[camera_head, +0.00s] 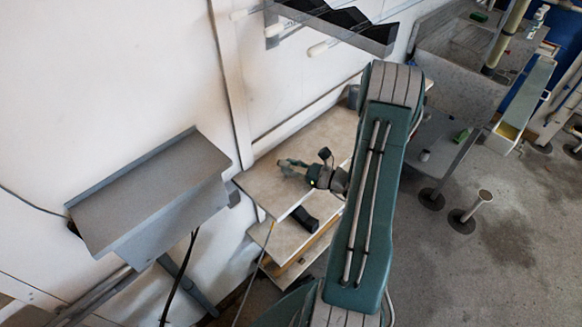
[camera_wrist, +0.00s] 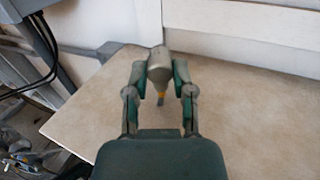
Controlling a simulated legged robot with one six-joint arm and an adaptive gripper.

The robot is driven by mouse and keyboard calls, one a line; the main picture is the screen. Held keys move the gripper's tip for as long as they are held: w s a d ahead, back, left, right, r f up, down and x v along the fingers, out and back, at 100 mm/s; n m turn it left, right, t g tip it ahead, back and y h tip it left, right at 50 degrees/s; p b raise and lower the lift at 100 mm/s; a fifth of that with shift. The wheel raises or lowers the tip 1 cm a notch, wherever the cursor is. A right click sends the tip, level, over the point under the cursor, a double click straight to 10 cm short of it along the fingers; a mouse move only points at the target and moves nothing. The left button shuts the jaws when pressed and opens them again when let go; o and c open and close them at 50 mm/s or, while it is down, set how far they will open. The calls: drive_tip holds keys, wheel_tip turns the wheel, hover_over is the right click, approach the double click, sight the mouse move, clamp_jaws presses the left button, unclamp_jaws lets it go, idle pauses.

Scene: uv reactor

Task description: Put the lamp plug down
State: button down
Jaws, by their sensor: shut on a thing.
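My gripper (camera_wrist: 160,85) is shut on the lamp plug (camera_wrist: 159,61), a grey rounded piece with a small yellow tip, seen in the wrist view between the two fingers. The plug appears over the pale table top (camera_wrist: 240,120); I cannot tell whether it touches the surface. In the head view my gripper (camera_head: 290,166) reaches left from my green arm over the same table top (camera_head: 262,190). The plug is too small to make out clearly there.
A grey sloped metal box (camera_head: 150,190) stands left of the table. Pipe stubs (camera_head: 470,212) rise from the floor at right. The table top around my gripper is mostly clear.

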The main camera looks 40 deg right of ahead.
drive_tip(key=shift+f, duration=0.2)
drive_tip(key=shift+f, duration=0.35)
drive_tip(key=shift+f, duration=0.1)
drive_tip(key=shift+s+a+f, duration=0.15)
drive_tip(key=shift+f, duration=0.05)
drive_tip(key=shift+c, duration=2.3)
unclamp_jaws()
drive_tip(key=shift+r, duration=0.1)
